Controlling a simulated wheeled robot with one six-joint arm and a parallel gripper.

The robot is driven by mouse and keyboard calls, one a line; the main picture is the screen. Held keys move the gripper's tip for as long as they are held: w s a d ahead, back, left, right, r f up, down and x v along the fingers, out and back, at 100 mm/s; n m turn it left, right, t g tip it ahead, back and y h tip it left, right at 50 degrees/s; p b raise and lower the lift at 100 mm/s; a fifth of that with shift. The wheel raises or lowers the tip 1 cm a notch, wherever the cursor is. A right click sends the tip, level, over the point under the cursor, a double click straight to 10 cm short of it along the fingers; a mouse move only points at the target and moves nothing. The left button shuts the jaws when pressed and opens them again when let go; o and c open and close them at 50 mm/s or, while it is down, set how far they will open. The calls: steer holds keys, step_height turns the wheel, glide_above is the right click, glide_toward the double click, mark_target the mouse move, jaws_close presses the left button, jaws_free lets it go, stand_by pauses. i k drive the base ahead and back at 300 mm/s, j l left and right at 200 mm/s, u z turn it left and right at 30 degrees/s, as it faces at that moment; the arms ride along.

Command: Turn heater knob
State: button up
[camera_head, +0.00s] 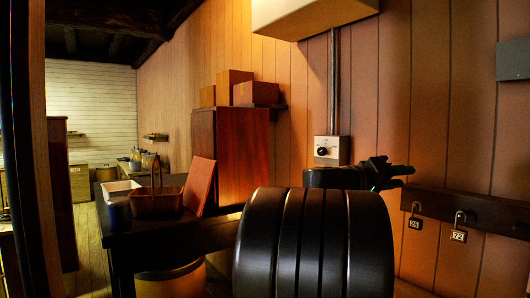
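The heater knob (322,151) is a small dark round dial on a white control box (333,158) on the plank wall. A metal conduit (335,85) runs from the box up to the pale heater housing (310,14). My gripper (406,175) is dark and small in view, to the right of the box and slightly lower. It points right, away from the knob, and is apart from it. Nothing shows held in it. Whether its fingers are open is unclear. My arm hides the area just below the box.
A wooden cabinet (230,150) with cardboard boxes stands left of the knob. A dark table (160,232) holds a basket (156,203) and a leaning board (199,183).

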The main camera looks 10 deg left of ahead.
mark_target(322, 151)
steer(key=i+u, duration=0.2)
steer(key=i, duration=0.3)
steer(key=i+l+u, duration=0.1)
steer(key=i+u, duration=0.15)
steer(key=i, duration=0.25)
steer(key=i+l+u, duration=0.2)
steer(key=i, duration=0.3)
